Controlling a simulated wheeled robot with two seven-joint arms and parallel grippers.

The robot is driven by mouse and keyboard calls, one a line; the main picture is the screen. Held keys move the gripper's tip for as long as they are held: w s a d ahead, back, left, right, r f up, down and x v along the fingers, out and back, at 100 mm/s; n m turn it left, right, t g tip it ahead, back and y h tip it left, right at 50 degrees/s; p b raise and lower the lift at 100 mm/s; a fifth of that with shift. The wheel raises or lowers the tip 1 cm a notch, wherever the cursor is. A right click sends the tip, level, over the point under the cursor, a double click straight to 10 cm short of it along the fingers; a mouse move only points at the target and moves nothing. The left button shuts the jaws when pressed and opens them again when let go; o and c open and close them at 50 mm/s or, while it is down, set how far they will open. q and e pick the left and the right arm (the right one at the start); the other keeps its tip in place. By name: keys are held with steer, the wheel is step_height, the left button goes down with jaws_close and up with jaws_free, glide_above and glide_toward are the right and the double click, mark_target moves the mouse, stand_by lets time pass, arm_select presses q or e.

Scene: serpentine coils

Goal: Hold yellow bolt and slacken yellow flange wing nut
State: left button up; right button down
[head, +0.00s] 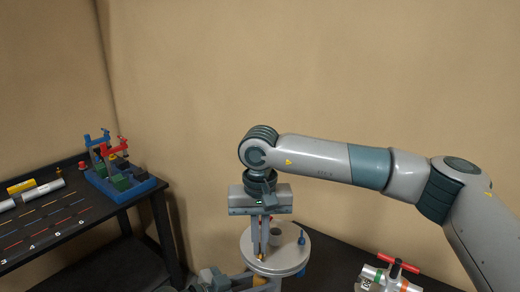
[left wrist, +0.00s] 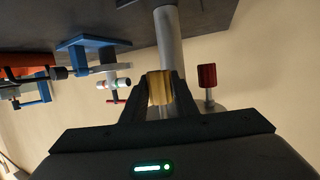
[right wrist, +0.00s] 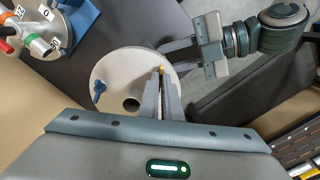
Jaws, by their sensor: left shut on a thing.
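The round grey flange plate (head: 285,265) lies level below my right gripper (head: 261,252). Yellow shows at the right fingertips, where the yellow wing nut (right wrist: 161,69) is mostly hidden between the two narrowly spaced fingers. I cannot tell whether they grip it. Below the plate, the yellow bolt (left wrist: 160,88) sits between the fingers of my left gripper (left wrist: 160,95), which is shut on it. In the head view a bit of yellow shows under the plate, beside my left gripper (head: 245,279).
A red ridged piece (left wrist: 207,76) shows near the bolt. A valve with a red handle (head: 390,275) stands right. A dark table at left holds a blue tray (head: 125,188).

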mark_target(260, 248)
steer(key=n, duration=0.3)
steer(key=shift+s+f, duration=0.1)
steer(key=shift+f, duration=0.2)
steer(key=shift+n, duration=0.5)
arm_select(q)
steer(key=shift+s, duration=0.1)
arm_select(e)
steer(key=n, duration=0.3)
steer(key=shift+n, duration=0.4)
steer(key=c, duration=2)
jaws_free()
steer(key=shift+r, duration=0.1)
steer(key=shift+r, duration=2.4)
